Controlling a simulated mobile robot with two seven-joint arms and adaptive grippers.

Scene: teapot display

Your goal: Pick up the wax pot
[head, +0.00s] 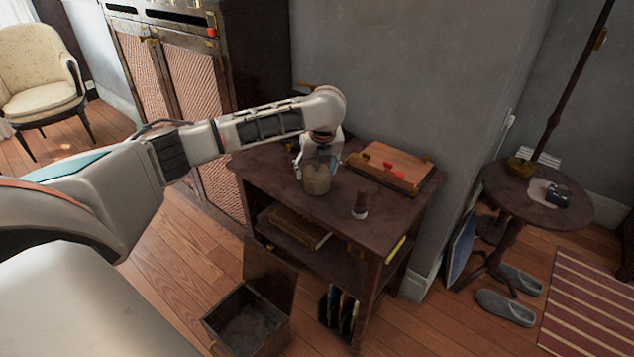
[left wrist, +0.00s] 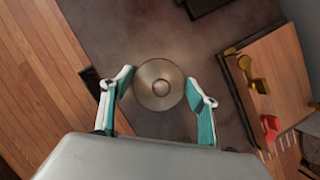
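The wax pot (head: 316,180) is a small round tan pot standing on the dark wooden table (head: 395,218). My left gripper (head: 318,165) is right above the pot, pointing down. In the left wrist view the left gripper (left wrist: 160,88) is open, with one teal-padded finger on each side of the pot. Small gaps seem to show between the fingers and the pot. My right gripper is in neither view.
A wooden box (head: 390,167) with red and brass pieces lies right of the pot. A small dark stamp-like object (head: 360,205) stands in front. A cabinet (head: 190,80) is behind left, an open crate (head: 245,318) on the floor, and a round side table (head: 510,195) at right.

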